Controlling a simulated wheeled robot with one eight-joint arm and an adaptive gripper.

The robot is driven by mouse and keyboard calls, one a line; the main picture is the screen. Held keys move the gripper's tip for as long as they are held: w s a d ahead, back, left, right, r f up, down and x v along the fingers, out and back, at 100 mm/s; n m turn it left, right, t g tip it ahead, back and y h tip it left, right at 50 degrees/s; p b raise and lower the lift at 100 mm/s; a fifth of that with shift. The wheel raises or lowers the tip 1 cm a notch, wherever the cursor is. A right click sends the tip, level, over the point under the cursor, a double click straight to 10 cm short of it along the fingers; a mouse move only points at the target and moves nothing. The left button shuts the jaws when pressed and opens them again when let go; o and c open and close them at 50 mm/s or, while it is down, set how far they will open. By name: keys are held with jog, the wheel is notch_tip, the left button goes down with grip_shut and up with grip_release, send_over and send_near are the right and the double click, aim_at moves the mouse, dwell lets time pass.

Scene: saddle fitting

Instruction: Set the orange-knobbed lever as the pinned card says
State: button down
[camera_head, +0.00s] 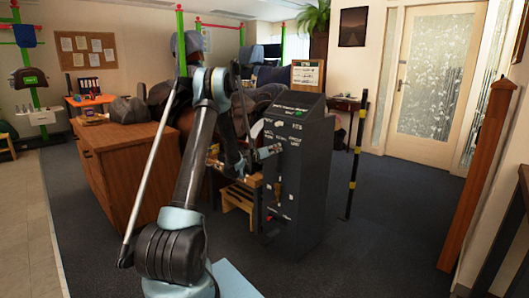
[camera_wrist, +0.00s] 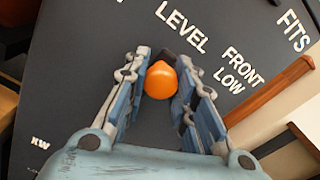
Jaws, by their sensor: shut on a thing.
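The orange knob (camera_wrist: 161,80) of the lever sits between the two fingers of my gripper (camera_wrist: 170,72) in the wrist view. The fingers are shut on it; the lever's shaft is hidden. White labels LEVEL and FRONT LOW stand on the dark panel beyond and to the right of the knob. In the head view my gripper (camera_head: 268,153) is at the left side of the dark console's (camera_head: 310,178) sloping face, and the knob cannot be made out there. A framed board with a pale card (camera_head: 306,74) stands behind the console; its writing is too small to read.
A wooden cabinet (camera_head: 130,185) stands left of my arm. A small wooden step (camera_head: 237,197) is beside the console. A black-and-yellow post (camera_head: 356,150) stands to its right.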

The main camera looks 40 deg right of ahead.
jog(key=shift+w+a, duration=0.15)
jog(key=c, duration=1.3)
grip_release()
jog(key=s+a, duration=0.1)
jog(key=a, duration=1)
jog(key=shift+a, duration=0.4)
jog(key=shift+f, duration=0.1)
